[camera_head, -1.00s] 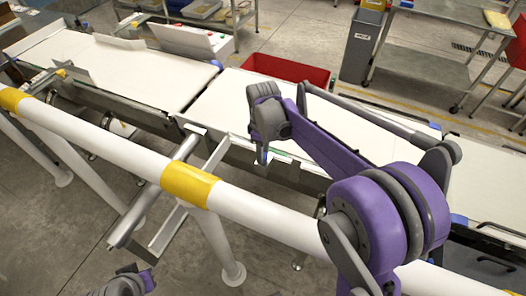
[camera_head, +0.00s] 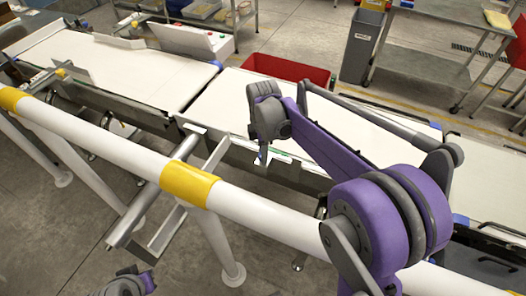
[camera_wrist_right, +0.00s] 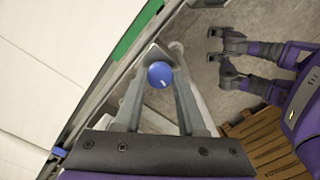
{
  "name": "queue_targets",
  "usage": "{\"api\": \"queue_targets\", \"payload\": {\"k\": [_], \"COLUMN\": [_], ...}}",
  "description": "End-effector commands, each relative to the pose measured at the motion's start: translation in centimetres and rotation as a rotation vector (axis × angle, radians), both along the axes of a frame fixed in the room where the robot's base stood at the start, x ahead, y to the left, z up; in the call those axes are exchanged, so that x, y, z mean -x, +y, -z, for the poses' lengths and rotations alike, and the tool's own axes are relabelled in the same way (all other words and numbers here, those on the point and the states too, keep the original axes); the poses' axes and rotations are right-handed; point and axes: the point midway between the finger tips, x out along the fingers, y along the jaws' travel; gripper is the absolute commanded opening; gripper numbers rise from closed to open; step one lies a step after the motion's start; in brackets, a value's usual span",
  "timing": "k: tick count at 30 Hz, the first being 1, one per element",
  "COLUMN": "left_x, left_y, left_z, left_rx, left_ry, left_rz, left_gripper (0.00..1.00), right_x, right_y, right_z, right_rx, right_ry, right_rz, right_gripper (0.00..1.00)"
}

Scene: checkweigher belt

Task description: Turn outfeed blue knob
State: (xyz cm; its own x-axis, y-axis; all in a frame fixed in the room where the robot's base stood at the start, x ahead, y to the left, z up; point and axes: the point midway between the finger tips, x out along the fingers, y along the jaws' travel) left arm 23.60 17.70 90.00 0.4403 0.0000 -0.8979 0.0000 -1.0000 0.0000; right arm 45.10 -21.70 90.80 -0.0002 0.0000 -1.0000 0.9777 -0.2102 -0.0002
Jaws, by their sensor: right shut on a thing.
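The blue knob (camera_wrist_right: 160,74) shows in the right wrist view as a round cap with a small pale mark on its lower edge. My right gripper (camera_wrist_right: 164,66) is shut on it, with one grey finger on each side. In the head view my right gripper (camera_head: 262,157) hangs from the purple arm at the near edge of the conveyor, and the knob is mostly hidden there. My left gripper (camera_head: 128,283) is at the lower left of the head view. In the wrist view its two fingers (camera_wrist_right: 231,58) stand apart, empty.
A white rail with yellow bands (camera_head: 190,186) runs between me and the conveyor belt (camera_head: 235,105). A red bin (camera_head: 288,69) and a grey bin (camera_head: 362,45) stand beyond the belt. A wooden pallet (camera_wrist_right: 262,140) lies on the floor in the wrist view.

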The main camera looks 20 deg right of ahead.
Motion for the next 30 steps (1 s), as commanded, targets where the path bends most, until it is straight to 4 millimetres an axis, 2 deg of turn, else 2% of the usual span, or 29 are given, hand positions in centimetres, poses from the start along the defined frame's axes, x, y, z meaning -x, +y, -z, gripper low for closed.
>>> {"api": "queue_targets", "payload": {"k": [10, 25, 26, 30], "left_x": [0.02, 0.03, 0.02, 0.03], "left_y": [0.0, 0.0, 0.0, 0.0], "left_z": [0.09, 0.1, 0.1, 0.1], "left_rx": [0.0, 0.0, 0.0, 0.0], "left_ry": [0.0, 0.0, 0.0, 0.0], "left_rz": [0.0, 0.0, 0.0, 0.0], "left_gripper": [0.0, 0.0, 0.0, 0.0], "right_x": [-0.02, -0.03, -0.03, -0.02], "right_y": [-0.02, -0.03, -0.03, -0.02], "right_z": [-0.03, -0.05, -0.05, -0.04], "right_rx": [0.0, 0.0, 0.0, 0.0], "right_ry": [-0.001, -0.001, -0.001, -0.001], "right_rz": [-0.136, -0.156, -0.156, -0.155], "right_gripper": [0.0, 0.0, 0.41, 0.66]}}
